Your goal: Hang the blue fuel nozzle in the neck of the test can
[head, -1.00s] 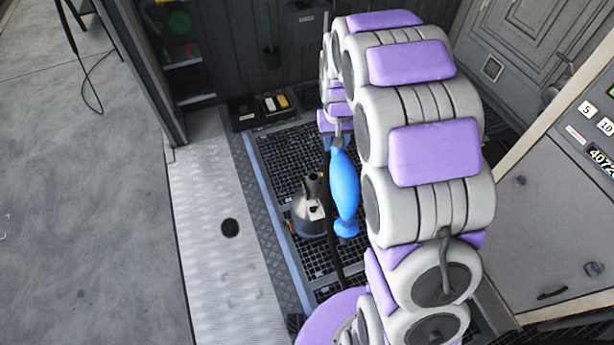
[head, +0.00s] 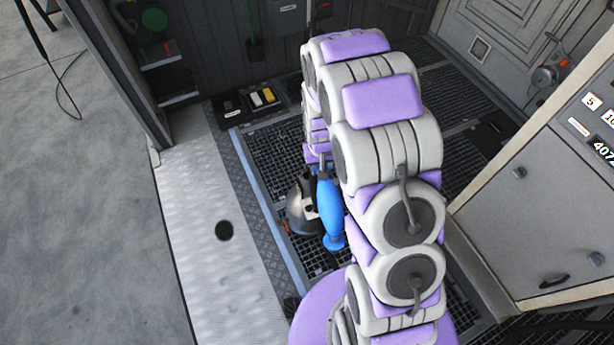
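The blue fuel nozzle (head: 329,207) hangs roughly upright beneath the end of my arm. My gripper (head: 323,167) is at its top end and appears shut on it; the fingertips are small and partly hidden by the arm. The dark, silvery test can (head: 300,212) stands on the grating just left of the nozzle. In this view the nozzle overlaps the can's right side. The can's neck is not clearly visible, and I cannot tell whether the nozzle touches the can.
The can stands on a black floor grating (head: 275,150). A pale metal ramp (head: 205,250) with a dark round hole lies to the left. A dark tray (head: 250,104) with white and yellow items is behind. A grey pump cabinet (head: 540,200) stands at the right.

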